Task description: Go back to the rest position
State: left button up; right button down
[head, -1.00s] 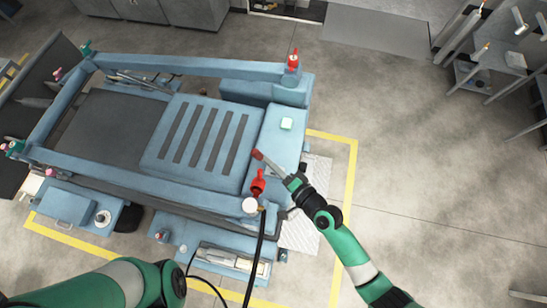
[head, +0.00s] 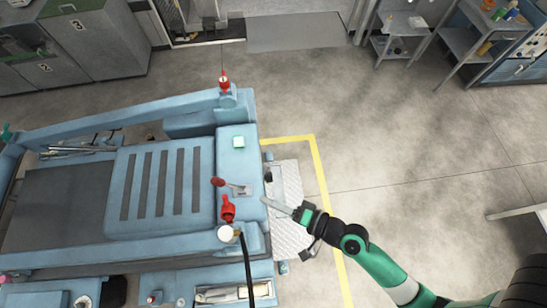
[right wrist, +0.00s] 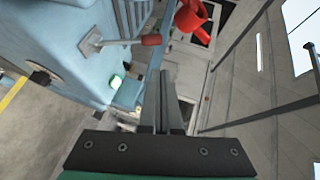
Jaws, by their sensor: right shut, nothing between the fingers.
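My right gripper (head: 266,200) is at the right edge of the blue machine in the head view, its grey fingers pointing left. In the right wrist view its fingers (right wrist: 165,100) are together with nothing between them. A lever with a red knob (head: 216,181) lies on the machine just left of the fingertips, apart from them. The lever's red knob also shows in the right wrist view (right wrist: 151,39). My left gripper is not in view.
The blue machine (head: 120,225) fills the left side. A green button (head: 239,142) is on the machine top. Open floor (head: 400,145) lies to the right, with shelving at the back right.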

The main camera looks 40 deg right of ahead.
jog(key=shift+s+d+r, duration=0.1)
jog(key=shift+s+r, duration=0.1)
jog(key=shift+s, duration=0.2)
